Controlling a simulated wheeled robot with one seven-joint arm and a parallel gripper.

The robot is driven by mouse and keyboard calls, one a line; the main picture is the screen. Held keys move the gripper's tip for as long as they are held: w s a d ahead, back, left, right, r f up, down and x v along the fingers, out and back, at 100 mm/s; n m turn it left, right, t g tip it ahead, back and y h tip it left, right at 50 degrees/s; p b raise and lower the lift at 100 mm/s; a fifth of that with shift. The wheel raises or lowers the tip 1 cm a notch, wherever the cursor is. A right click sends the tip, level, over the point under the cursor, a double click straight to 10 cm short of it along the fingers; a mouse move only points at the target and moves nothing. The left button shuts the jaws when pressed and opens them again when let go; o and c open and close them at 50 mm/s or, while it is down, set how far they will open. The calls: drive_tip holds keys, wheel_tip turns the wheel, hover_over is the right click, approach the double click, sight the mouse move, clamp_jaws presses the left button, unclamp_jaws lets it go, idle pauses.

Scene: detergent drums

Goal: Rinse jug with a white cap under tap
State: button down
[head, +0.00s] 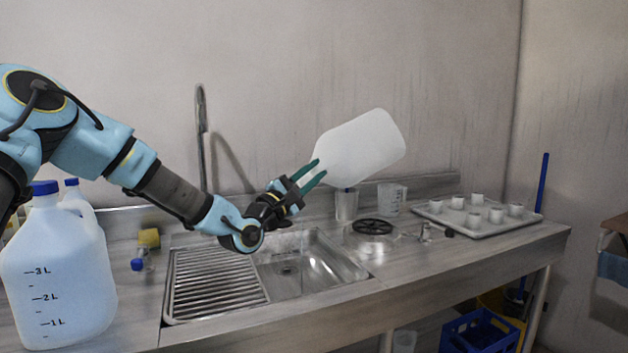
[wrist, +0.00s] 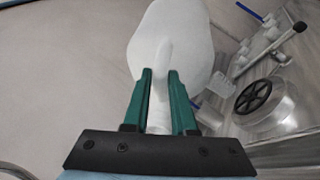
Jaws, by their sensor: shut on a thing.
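My gripper (head: 314,174) is shut on a white translucent jug (head: 362,148) and holds it up in the air, tilted, above the counter right of the sink. In the wrist view the green fingers (wrist: 159,92) close around the jug's handle (wrist: 160,100), and the jug body (wrist: 175,35) lies beyond them. I see no white cap; the jug's mouth cannot be made out. The tap (head: 201,135) is a tall thin upright pipe behind the sink, left of my gripper and apart from the jug. The sink basin (head: 320,262) is below my gripper.
A ribbed drainboard (head: 215,282) lies left of the basin. A large blue-capped jug (head: 60,275) stands at the front left. Right of the basin are a black wheel (head: 373,227), a metal cup (head: 346,204), a clear beaker (head: 391,197) and a tray (head: 480,230) of white cups.

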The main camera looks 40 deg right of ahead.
drive_tip(key=shift+f+n+t+h+b, duration=0.15)
drive_tip(key=shift+n+t+h+b, duration=0.95)
drive_tip(key=shift+b, duration=1.5)
drive_tip(key=shift+n+h+b, duration=0.3)
drive_tip(key=shift+b, duration=0.2)
